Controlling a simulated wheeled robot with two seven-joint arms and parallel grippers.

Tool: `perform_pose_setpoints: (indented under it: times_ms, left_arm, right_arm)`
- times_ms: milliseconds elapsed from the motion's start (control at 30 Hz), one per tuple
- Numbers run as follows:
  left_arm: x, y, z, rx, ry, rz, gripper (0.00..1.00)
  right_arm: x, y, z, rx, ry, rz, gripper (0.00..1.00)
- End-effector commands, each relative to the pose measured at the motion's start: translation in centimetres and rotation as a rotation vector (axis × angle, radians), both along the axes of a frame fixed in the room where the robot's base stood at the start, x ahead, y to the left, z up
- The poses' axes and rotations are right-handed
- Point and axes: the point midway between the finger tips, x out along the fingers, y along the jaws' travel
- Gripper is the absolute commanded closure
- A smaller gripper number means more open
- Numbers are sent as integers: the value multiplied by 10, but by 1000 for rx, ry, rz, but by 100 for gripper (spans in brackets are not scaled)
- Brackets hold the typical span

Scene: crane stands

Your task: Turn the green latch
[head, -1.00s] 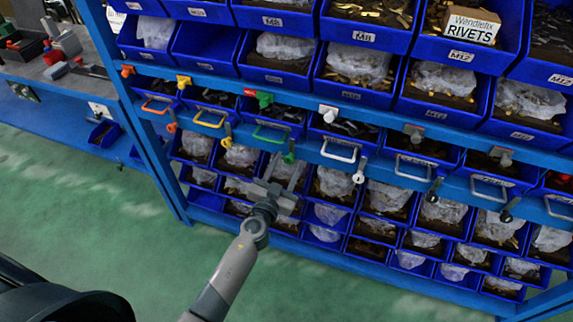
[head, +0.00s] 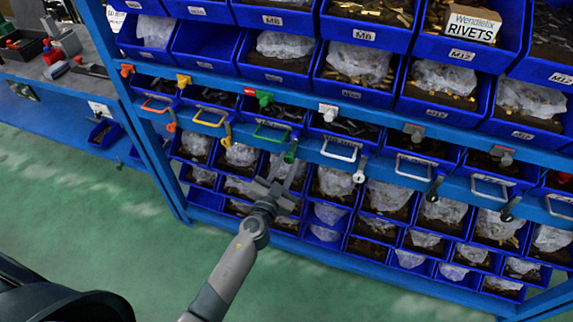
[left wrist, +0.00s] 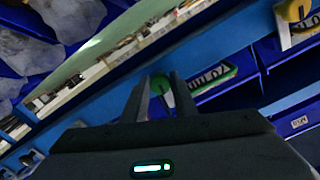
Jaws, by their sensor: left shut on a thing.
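The green latch (head: 290,152) hangs from the blue rail beside the green pull handle (head: 271,134), at the middle of the rack in the head view. My left gripper (head: 283,168) comes up from below with its fingertips at the latch. In the left wrist view, the two fingers of my left gripper (left wrist: 161,88) are on either side of the green latch (left wrist: 168,98), shut on it. The fingers hide part of the latch. My right gripper is not in view.
A yellow latch (head: 227,142) hangs to the left and a white latch (head: 360,170) to the right on the same rail. A green knob (head: 264,98) is on the rail above. Blue bins with bagged parts (head: 335,182) lie behind and below. Green floor (head: 110,220) is open at left.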

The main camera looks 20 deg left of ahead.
Motion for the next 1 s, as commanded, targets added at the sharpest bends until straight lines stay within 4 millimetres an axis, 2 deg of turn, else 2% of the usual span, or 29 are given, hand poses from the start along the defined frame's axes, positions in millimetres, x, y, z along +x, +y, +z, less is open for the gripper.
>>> perform_pose_setpoints:
  times_ms: [1000]
  left_arm:
    - [0,2,3,921,-32,-1,97]
  right_arm:
    - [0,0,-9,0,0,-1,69]
